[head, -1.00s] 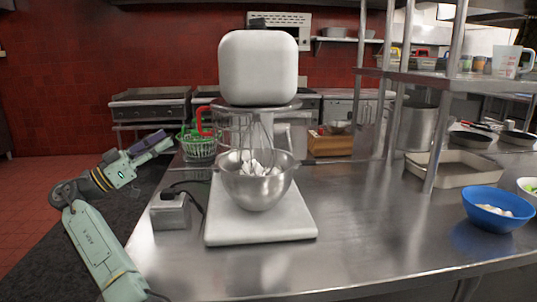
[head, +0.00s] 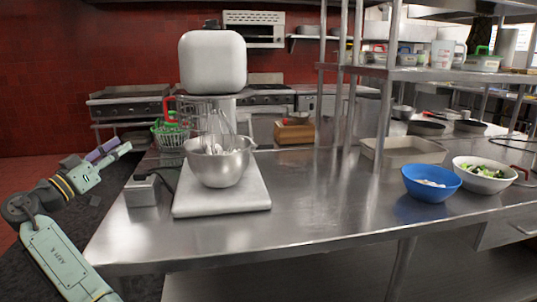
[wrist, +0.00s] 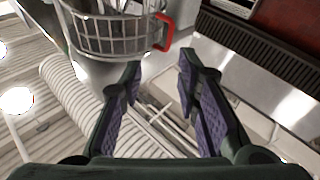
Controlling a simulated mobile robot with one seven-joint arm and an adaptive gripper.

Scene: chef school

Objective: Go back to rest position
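My arm stretches up from the lower left in the head view, left of the steel table. My gripper (head: 118,150) is at its end, near the table's left edge and short of the green basket. In the wrist view my gripper (wrist: 158,78) has its two purple-padded fingers apart, with nothing between them.
The steel table (head: 300,215) carries a stand mixer (head: 212,62) with a metal bowl (head: 218,165), a green basket (head: 170,134), a blue bowl (head: 430,183) and a white bowl of greens (head: 484,175). A shelf post rises at the middle. The table's front centre is clear.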

